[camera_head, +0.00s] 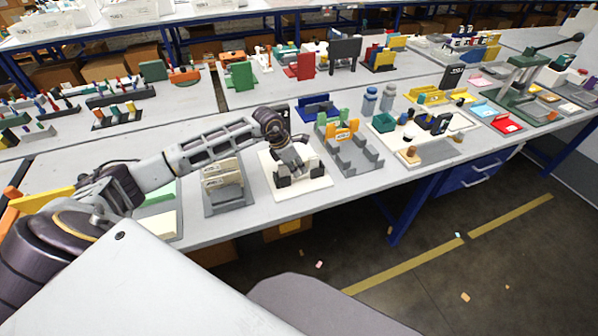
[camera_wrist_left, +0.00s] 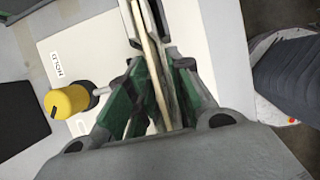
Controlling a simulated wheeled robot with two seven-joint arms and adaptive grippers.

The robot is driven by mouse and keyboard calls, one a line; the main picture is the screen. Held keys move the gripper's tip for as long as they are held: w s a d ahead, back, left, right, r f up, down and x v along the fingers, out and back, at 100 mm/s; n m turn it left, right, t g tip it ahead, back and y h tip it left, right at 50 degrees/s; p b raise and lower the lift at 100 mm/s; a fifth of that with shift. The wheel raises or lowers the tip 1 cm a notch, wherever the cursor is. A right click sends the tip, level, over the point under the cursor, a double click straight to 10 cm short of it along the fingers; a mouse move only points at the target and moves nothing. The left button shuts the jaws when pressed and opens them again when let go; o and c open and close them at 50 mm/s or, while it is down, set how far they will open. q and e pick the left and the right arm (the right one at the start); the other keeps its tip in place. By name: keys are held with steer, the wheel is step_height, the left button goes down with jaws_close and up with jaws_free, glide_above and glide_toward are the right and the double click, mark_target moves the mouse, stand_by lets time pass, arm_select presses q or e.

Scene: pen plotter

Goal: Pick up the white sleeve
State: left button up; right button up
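My left gripper (camera_head: 297,172) points down over a white board (camera_head: 268,187) near the front edge of the table. In the left wrist view the gripper's green-padded fingers (camera_wrist_left: 160,68) stand either side of a thin, cream-white upright piece (camera_wrist_left: 152,55), seen edge-on with grey strips beside it. It may be the white sleeve; its faces are hidden. Whether the pads press on it is unclear. The board in the wrist view (camera_wrist_left: 90,40) bears a "HOLD" label, and a yellow knob (camera_wrist_left: 68,101) is left of the fingers. My right gripper is not in view.
A grey holder (camera_head: 226,209) with labelled cream blocks stands just left of the board. A grey rack (camera_head: 365,168) with orange and green parts stands close on its right. Beyond are bottles (camera_head: 369,101) and a small green bin (camera_head: 383,122).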

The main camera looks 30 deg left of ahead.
arm_select(q)
steer(key=shift+w+d+f, duration=0.15)
steer(key=shift+w+f, duration=0.05)
steer(key=shift+f, duration=0.35)
steer(key=shift+c, duration=0.2)
jaws_close()
steer(key=shift+r, duration=0.1)
steer(key=shift+r, duration=4.95)
